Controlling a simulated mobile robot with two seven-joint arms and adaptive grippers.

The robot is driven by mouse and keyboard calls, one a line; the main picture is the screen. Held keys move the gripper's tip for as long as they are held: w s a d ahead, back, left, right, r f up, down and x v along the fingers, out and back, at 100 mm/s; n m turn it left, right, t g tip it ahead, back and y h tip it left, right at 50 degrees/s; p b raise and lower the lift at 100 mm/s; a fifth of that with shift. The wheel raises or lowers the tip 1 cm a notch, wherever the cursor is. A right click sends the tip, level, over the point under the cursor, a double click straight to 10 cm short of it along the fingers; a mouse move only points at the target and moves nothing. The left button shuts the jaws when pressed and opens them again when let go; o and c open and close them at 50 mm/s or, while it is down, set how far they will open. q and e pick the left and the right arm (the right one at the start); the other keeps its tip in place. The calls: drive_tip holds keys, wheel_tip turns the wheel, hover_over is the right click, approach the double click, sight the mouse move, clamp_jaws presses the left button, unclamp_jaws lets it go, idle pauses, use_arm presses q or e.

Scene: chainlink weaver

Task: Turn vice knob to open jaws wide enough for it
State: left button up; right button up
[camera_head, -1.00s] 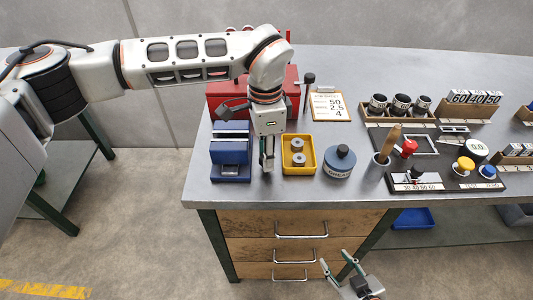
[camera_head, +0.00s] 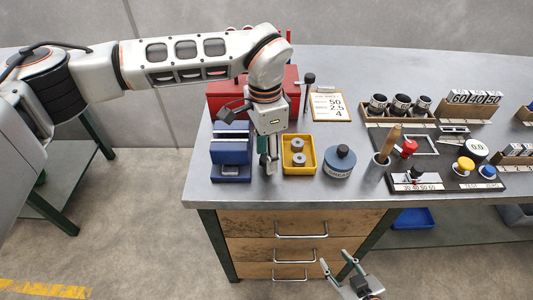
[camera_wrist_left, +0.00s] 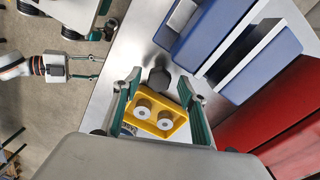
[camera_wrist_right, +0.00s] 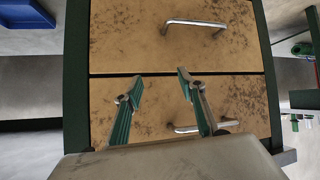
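The blue vice (camera_head: 230,172) sits at the left end of the bench, and its blue jaw blocks with silver faces show in the left wrist view (camera_wrist_left: 255,70). A dark round knob (camera_wrist_left: 159,77) sits beside the vice in that view. My left gripper (camera_head: 270,168) points down just right of the vice in the head view. In the left wrist view its fingers (camera_wrist_left: 158,84) are spread, with the knob between the tips and visible space on both sides. The head view hides the knob. My right gripper (camera_head: 336,258) is open and empty in front of the drawers; its fingers (camera_wrist_right: 160,78) show apart.
A yellow tray (camera_head: 285,172) with two grey spools stands close right of my left gripper. Beyond are a round blue-grey container (camera_head: 339,166), a clipboard (camera_head: 331,106) and a red toolbox (camera_head: 225,100) behind. Wooden drawers (camera_wrist_right: 120,45) face my right gripper.

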sight(266, 155)
use_arm(q)
drive_tip(key=shift+f, duration=0.1)
wheel_tip(266, 155, up, 12)
drive_tip(key=shift+w, duration=0.2)
idle(0.5)
drive_tip(key=shift+a, duration=0.1)
